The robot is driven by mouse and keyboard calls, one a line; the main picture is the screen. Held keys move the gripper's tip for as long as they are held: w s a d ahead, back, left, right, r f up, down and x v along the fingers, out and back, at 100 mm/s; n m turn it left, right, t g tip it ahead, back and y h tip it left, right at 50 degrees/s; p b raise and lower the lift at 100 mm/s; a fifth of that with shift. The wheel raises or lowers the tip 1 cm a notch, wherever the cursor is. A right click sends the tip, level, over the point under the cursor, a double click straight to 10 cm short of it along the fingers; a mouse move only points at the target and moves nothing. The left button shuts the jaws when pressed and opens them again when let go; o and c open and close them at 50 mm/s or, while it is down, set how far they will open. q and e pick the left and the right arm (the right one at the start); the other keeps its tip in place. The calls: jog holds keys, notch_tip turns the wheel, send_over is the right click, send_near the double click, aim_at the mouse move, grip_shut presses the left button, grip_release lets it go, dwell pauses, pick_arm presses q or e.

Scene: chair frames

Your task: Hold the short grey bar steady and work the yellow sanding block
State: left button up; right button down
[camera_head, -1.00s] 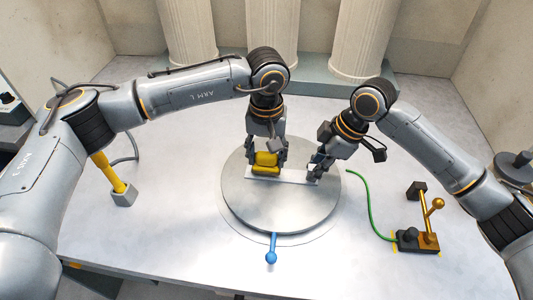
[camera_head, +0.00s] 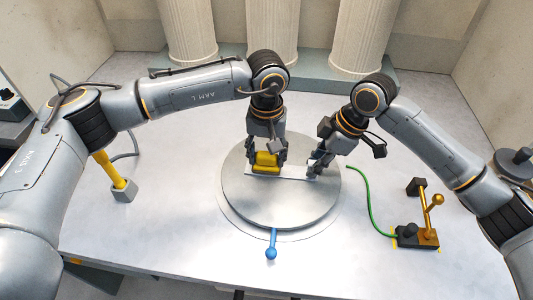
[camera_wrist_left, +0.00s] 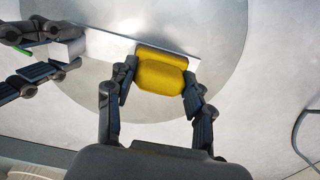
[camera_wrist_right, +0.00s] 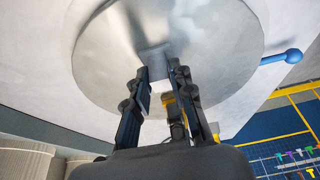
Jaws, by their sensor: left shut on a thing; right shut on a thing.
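The yellow sanding block (camera_head: 266,160) is between the fingers of my left gripper (camera_head: 267,166), which is shut on it. The left wrist view shows the block (camera_wrist_left: 162,72) against the long side of the short grey bar (camera_wrist_left: 110,46). The pale bar (camera_head: 293,174) lies flat on the round grey turntable (camera_head: 280,211). My right gripper (camera_head: 314,171) is shut on the bar's right end. In the right wrist view the bar's end (camera_wrist_right: 155,62) shows between the fingers, and the rest of the bar is mostly hidden.
A blue-knobbed lever (camera_head: 272,246) sticks out from the turntable's front. A green cable (camera_head: 367,205) runs to a dark and gold lever device (camera_head: 416,236) at right. A yellow-handled tool (camera_head: 117,179) stands at left. White columns (camera_head: 275,27) stand behind the table.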

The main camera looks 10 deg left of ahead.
pick_arm(q)
jog(key=shift+d+f, duration=0.15)
jog(key=shift+d, duration=1.4)
jog(key=shift+a, duration=1.6)
jog(key=shift+d, duration=1.6)
